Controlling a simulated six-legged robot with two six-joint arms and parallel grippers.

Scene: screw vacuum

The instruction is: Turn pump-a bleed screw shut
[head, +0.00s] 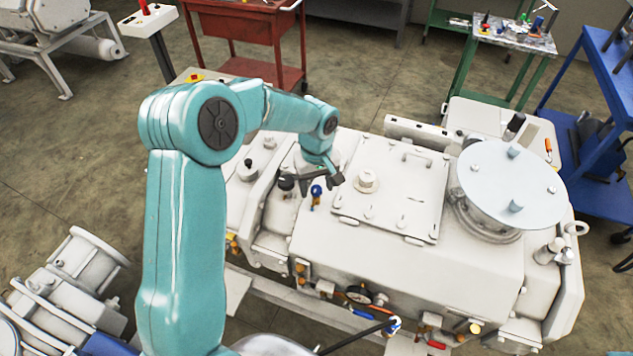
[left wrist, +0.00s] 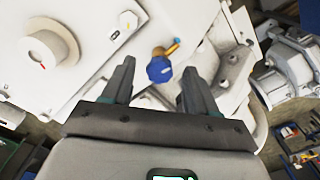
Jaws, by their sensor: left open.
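A blue knob (head: 317,190) on a small brass fitting stands on the white pump housing, and I take it for the pump-a bleed screw. In the left wrist view the blue knob (left wrist: 158,69) sits in the gap between my fingertips, with clear space on both sides. Its brass stem points up and right there. My left gripper (head: 314,181) is open and empty, over the housing and close to the knob. In the left wrist view my left gripper (left wrist: 159,72) shows two dark fingers spread apart. Neither finger touches the knob. My right gripper is not in view.
A white round dial (head: 367,181) with a red mark rises right of the knob. A large round lid (head: 512,183) stands further right. A pressure gauge (head: 358,294) and several coloured handles line the front edge. A red tool cart (head: 245,30) stands behind.

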